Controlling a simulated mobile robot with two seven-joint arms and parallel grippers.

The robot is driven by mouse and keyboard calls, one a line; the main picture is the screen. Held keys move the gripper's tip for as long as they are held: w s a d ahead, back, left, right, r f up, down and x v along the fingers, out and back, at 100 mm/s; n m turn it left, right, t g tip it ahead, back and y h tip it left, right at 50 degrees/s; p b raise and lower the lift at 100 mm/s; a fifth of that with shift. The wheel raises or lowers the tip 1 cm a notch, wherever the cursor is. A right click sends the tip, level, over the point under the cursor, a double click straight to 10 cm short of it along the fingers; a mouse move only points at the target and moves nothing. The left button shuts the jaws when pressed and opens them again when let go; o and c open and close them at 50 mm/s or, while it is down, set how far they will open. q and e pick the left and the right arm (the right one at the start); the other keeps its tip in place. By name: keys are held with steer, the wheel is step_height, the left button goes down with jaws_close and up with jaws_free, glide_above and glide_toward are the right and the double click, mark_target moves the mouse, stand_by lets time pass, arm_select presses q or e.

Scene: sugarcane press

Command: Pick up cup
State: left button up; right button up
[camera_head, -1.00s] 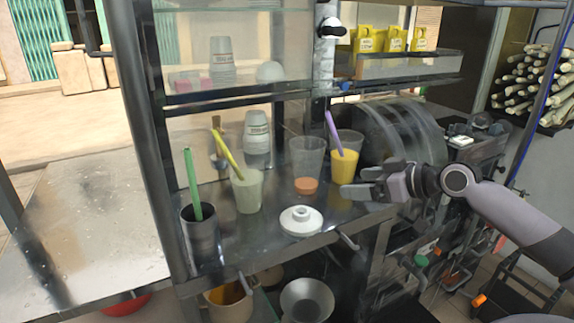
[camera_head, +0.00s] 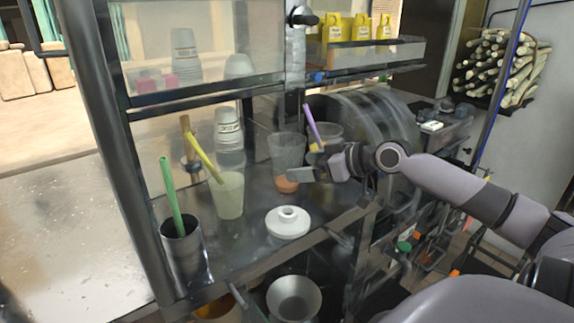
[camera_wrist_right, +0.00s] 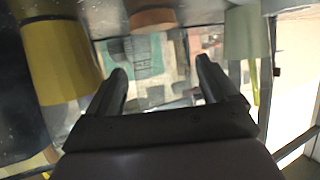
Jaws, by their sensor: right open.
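My right gripper (camera_head: 304,162) is open and empty above the metal counter, in front of the clear cup (camera_head: 287,150) with orange contents. The yellow cup with a purple straw (camera_head: 312,122) is mostly hidden behind the gripper. In the right wrist view, the open fingers (camera_wrist_right: 160,78) have the yellow cup (camera_wrist_right: 60,60) at left and the pale green cup (camera_wrist_right: 246,32) at right. An orange patch (camera_wrist_right: 152,18) shows at its top. In the head view, the pale green cup (camera_head: 229,196) holds a yellow straw. My left gripper is not in view.
A dark metal cup (camera_head: 184,252) with a green straw stands at front left. A white round lid-like piece (camera_head: 287,222) lies near the counter's front edge. Stacked cups (camera_head: 229,132) stand behind. A round press drum (camera_head: 372,118) is right of the cups. Glass shelves hang above.

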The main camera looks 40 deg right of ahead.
mark_target(300, 165)
steer(key=shift+r+x, duration=0.1)
steer(key=shift+x, duration=0.6)
steer(key=shift+r+x, duration=0.15)
steer(key=shift+x, duration=1.4)
steer(key=shift+d, duration=0.15)
steer(key=c, duration=0.7)
